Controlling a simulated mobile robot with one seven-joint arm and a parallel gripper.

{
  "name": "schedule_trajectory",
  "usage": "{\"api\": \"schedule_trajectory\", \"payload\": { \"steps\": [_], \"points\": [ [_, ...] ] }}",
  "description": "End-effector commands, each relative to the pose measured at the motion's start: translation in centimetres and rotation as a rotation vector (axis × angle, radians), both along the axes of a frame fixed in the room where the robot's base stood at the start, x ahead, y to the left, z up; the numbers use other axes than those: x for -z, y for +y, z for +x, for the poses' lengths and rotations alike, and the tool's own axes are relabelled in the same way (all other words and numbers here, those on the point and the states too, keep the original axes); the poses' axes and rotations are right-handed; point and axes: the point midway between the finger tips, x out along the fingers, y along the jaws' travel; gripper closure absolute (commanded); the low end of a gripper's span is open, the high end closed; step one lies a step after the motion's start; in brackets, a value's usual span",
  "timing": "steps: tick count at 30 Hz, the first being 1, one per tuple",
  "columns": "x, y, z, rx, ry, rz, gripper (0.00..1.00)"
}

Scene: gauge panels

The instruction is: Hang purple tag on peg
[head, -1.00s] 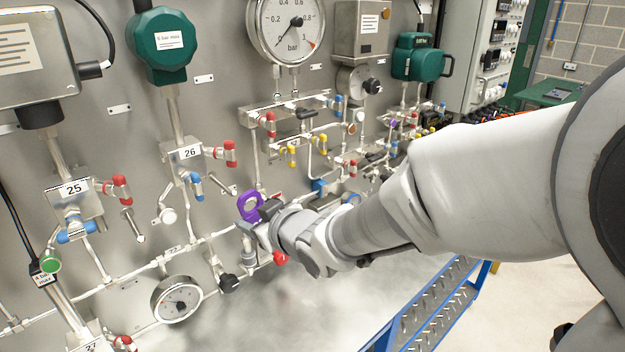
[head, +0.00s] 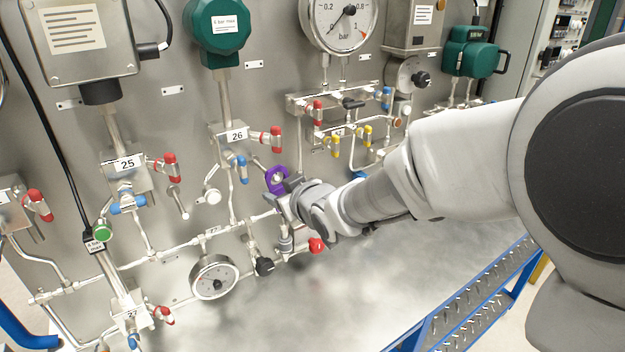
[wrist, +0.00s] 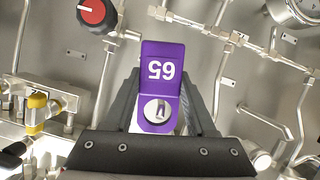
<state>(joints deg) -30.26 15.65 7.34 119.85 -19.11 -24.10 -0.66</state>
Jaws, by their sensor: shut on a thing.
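The purple tag (head: 276,180) has a round hole and is gripped by my gripper (head: 288,200), in front of the panel. In the wrist view the tag (wrist: 163,65) shows a white "65" upside down. Its hole lies between the fingers of my gripper (wrist: 160,118), with something metallic showing in it. In the head view a short metal rod (head: 259,163) shows just up and left of the tag. I cannot tell whether it passes through the hole. Another peg-like rod (head: 178,199) sticks out farther left, bare.
Pipes and red-handled valves (head: 270,138) crowd the panel around the tag. A small gauge (head: 214,277) and a black knob (head: 264,267) sit below left. A blue-edged metal step (head: 470,300) stands lower right.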

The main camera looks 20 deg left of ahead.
Motion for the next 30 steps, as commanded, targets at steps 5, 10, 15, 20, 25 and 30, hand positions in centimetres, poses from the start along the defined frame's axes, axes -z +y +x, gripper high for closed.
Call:
{"api": "schedule_trajectory", "payload": {
  "steps": [5,10,15,20,25,30],
  "points": [
    [0.0,0.9,0.6,-0.002,0.001,0.000,0.96],
    [0.0,1.7,1.3,-0.001,0.000,0.000,0.96],
    [0.8,2.3,1.9,0.000,0.001,-0.001,0.96],
    [1.2,2.7,2.2,0.000,-0.001,0.001,0.96],
    [1.3,2.8,2.2,0.000,0.000,0.000,0.96],
    [1.3,2.9,2.3,0.000,0.000,0.000,0.96]
  ]
}}
